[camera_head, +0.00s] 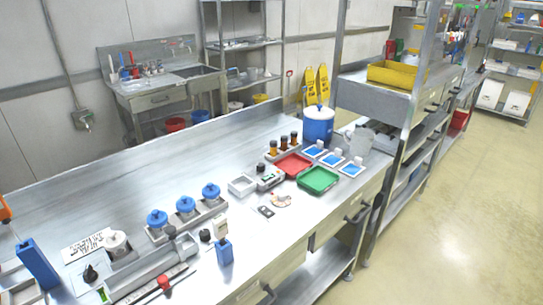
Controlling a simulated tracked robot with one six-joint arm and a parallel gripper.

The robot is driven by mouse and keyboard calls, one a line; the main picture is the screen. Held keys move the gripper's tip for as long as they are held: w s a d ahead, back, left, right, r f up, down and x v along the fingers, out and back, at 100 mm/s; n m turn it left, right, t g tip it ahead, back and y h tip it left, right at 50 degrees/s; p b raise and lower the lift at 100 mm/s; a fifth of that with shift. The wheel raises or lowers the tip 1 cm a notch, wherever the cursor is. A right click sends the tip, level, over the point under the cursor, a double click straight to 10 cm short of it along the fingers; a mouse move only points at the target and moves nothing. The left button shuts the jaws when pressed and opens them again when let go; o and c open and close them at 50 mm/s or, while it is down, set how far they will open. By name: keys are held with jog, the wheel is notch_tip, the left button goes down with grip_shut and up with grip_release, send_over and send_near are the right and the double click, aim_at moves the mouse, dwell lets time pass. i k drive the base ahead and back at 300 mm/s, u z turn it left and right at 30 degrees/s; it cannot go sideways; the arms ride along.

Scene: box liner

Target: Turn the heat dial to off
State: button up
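No dial in view carries a mark that I can read as heat. A small black knob (90,274) sits at the front left of the steel bench, near a grey unit with a white round top (115,242). Another black knob (205,236) stands further right, beside a small white and blue bottle (221,236). A third small black piece (261,168) is on a pale device (269,178) near the trays. Their settings are too small to tell. My gripper is not in view.
The steel bench (140,185) holds three blue-capped jars (186,205), a red tray (293,165), a green tray (318,179), a blue drum (318,125) and a blue upright box (37,264). A long grey rail (150,272) lies along the front left. The bench's back left is clear.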

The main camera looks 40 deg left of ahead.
aim_at(260, 167)
jog(key=i, duration=2.75)
jog(key=u, duration=2.5)
